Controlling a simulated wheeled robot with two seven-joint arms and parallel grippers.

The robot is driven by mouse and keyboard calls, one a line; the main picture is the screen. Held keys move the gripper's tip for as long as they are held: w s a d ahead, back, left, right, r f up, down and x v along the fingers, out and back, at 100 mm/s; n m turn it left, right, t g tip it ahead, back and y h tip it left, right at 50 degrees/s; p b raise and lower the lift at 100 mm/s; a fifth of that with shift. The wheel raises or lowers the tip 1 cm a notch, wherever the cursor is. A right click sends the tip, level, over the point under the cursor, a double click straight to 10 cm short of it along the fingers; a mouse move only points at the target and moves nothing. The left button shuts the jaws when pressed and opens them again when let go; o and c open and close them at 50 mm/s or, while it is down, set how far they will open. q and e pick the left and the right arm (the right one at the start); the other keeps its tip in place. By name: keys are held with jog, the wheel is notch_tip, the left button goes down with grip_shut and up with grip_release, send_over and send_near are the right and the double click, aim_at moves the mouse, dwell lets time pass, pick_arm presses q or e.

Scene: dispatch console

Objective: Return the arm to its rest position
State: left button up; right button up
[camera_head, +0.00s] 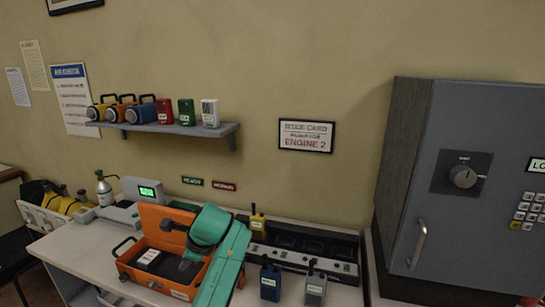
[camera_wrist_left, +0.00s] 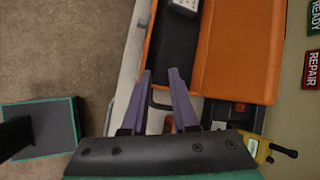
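My left arm, green, comes up from the bottom of the head view. Its gripper (camera_head: 190,266) hangs over the open orange case (camera_head: 128,270) on the desk. In the left wrist view the purple fingers of this gripper (camera_wrist_left: 160,73) stand apart with nothing held between them. The orange case (camera_wrist_left: 235,50) lies beyond the fingertips, and part of its dark handle shows between the fingers. I cannot tell whether the fingers touch the case. The arm hides part of the case in the head view. My right gripper is not in view.
A charger strip (camera_head: 300,258) holds a yellow radio (camera_head: 257,224); a blue radio (camera_head: 270,281) and a grey radio (camera_head: 315,288) stand in front. A grey cabinet (camera_head: 480,240) blocks the right. A wall shelf (camera_head: 180,128) holds lamps and boxes. A device with a green screen (camera_head: 147,191) stands behind the case.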

pick_arm(q)
jog(key=s+a+f+n+h, duration=0.1)
jog(key=s+f+n+h, duration=0.2)
jog(key=s+f+n, duration=0.8)
jog(key=s+d+f+n+h, duration=0.1)
jog(key=s+f+n+h, duration=0.1)
jog(key=s, duration=0.7)
jog(key=s+f+n+h, duration=0.1)
jog(key=s+n, duration=0.1)
jog(key=s, duration=0.7)
jog(key=s+f+g+b, duration=0.2)
jog(key=s+f+b, duration=0.15)
jog(key=f, duration=2.55)
jog(key=s+a+f+b, duration=0.1)
jog(key=s+a+f, duration=0.1)
jog(key=s+f, duration=1.1)
jog(key=s, duration=0.3)
jog(key=shift+a+f+g, duration=0.25)
jog(key=shift+a+g, duration=0.05)
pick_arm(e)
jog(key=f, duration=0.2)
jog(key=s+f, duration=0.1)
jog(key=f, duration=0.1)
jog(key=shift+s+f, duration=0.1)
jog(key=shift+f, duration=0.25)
